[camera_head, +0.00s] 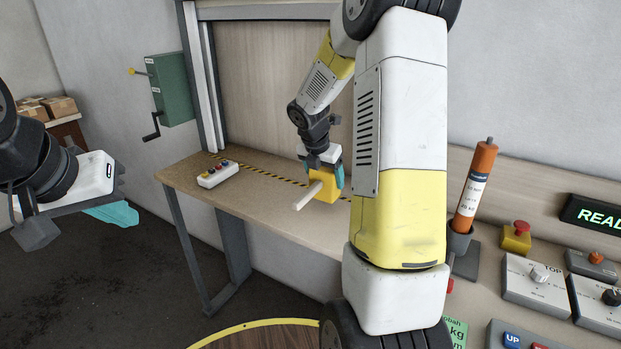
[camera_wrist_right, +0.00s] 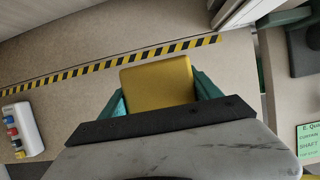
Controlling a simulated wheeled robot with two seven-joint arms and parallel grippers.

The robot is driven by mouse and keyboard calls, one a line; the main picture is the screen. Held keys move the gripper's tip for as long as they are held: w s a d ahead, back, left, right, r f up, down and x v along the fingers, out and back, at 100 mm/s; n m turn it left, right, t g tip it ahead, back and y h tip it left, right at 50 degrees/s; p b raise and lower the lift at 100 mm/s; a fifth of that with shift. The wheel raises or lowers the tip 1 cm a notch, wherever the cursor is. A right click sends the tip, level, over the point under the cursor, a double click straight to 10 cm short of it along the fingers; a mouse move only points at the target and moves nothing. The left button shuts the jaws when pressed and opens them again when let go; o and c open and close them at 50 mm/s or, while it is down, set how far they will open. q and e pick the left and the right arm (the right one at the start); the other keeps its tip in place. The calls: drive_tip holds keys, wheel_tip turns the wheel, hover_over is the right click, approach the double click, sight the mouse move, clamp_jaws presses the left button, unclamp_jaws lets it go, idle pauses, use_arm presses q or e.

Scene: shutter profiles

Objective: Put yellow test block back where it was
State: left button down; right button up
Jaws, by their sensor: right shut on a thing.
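The yellow test block (camera_head: 324,187) is a small yellow cube with a pale rod sticking out toward the lower left. My right gripper (camera_head: 333,172) is shut on it and holds it over the bench. In the right wrist view the block (camera_wrist_right: 158,82) sits between the teal fingers of the right gripper (camera_wrist_right: 160,95); its underside is hidden, and I cannot tell whether it touches the bench. My left gripper (camera_head: 115,212) is at the left edge, away from the bench, with teal fingers partly in view; its opening is unclear.
The bench (camera_head: 275,200) has a black-yellow striped line (camera_head: 265,172) and a white button box (camera_head: 218,174). A green box with a crank (camera_head: 172,90) hangs on the wall. At right stand an orange cylinder (camera_head: 475,185) and control boxes (camera_head: 537,280). My right arm hides the bench's middle.

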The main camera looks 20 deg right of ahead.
drive_tip(key=shift+w+d+f, duration=0.1)
drive_tip(key=shift+w+d, duration=0.65)
drive_tip(key=shift+f, duration=1.75)
drive_tip(key=shift+f, duration=0.1)
drive_tip(key=o, duration=1.6)
